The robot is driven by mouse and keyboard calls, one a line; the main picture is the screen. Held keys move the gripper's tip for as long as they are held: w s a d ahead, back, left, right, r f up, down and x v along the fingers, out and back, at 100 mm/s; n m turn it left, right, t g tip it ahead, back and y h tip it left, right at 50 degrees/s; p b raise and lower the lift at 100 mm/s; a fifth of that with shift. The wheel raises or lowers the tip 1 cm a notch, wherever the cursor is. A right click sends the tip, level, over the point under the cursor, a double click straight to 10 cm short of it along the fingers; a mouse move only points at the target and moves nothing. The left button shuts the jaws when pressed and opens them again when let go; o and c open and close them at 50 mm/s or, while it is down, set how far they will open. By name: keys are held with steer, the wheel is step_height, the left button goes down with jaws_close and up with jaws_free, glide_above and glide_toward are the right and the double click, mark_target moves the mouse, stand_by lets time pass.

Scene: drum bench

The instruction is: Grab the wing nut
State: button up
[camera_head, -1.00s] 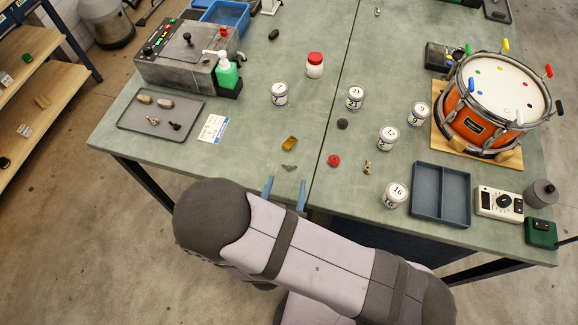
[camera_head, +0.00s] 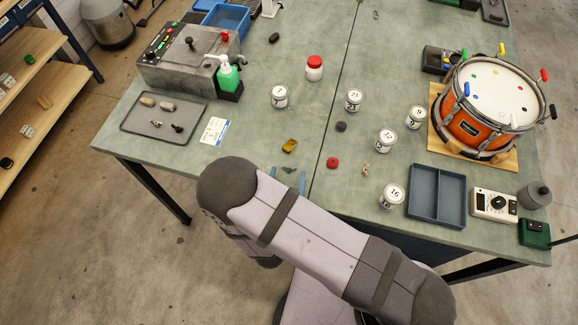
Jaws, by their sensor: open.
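The wing nut (camera_head: 288,169) looks like a small grey winged piece lying on the green bench top near its front edge. My gripper (camera_head: 287,175) is open, with its two blue fingers pointing away from me. The fingertips are just at the wing nut, one to either side of it as seen from above. My arm hides most of the gripper, and I cannot tell how high the fingers are over the bench or whether they touch the nut.
A yellow-brown block (camera_head: 289,146) lies just beyond the wing nut. A red round piece (camera_head: 332,163) and a small brass piece (camera_head: 365,170) lie to the right. Labelled jars, such as one (camera_head: 390,197), and a blue-grey divided tray (camera_head: 411,190) stand farther right.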

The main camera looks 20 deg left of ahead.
steer(key=shift+x, duration=1.1)
steer(key=shift+c, duration=0.2)
steer(key=c, duration=1.1)
steer(key=shift+o, duration=0.2)
steer(key=shift+r, duration=0.1)
step_height(320, 180, up, 10)
steer(key=b, duration=0.1)
steer(key=shift+b, duration=0.3)
